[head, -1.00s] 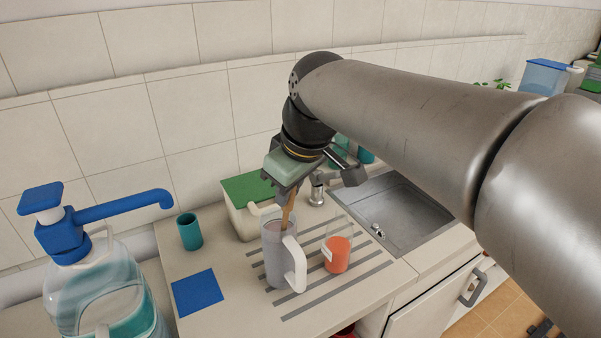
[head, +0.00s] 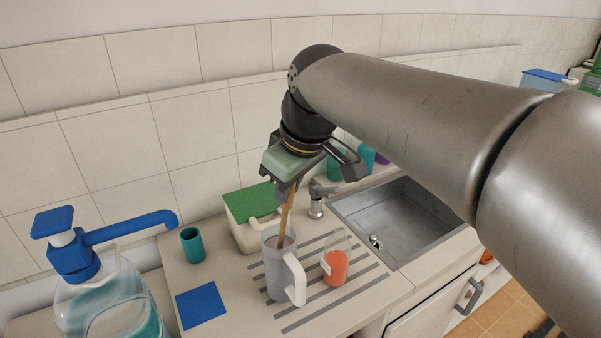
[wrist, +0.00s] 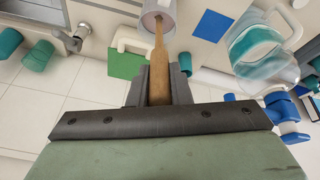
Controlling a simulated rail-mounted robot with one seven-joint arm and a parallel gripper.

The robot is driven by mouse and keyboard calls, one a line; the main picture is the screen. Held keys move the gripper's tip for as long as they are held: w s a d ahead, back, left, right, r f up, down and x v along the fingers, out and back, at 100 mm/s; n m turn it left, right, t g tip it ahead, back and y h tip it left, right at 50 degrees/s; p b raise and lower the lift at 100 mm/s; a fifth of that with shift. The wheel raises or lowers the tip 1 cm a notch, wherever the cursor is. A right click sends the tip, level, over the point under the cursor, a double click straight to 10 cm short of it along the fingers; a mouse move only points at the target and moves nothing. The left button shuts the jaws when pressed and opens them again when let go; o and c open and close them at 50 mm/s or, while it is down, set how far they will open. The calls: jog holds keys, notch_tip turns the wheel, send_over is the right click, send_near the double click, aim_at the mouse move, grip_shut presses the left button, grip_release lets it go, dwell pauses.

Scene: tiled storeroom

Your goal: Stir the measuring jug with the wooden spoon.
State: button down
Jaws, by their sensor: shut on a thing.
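The measuring jug (head: 278,272) is grey with a white handle and stands upright on the ribbed drainboard; its rim also shows at the top of the wrist view (wrist: 158,14). My gripper (head: 290,184) is above the jug, shut on the wooden spoon (head: 286,218). The spoon's handle runs from between the fingers in the wrist view (wrist: 159,70). The spoon slants slightly, and its lower end is inside the jug, hidden by the jug's wall.
A clear container with orange contents (head: 336,266) stands close right of the jug. A green-lidded box (head: 243,232) is behind it, a teal cup (head: 192,245) and blue square (head: 200,305) to the left. A pump bottle (head: 110,300) is at far left, the sink (head: 410,220) at right.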

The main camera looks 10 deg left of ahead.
jog(key=shift+r+p, duration=3.3)
jog(key=shift+r, duration=1.2)
notch_tip(320, 180, up, 5)
jog(key=p, duration=0.4)
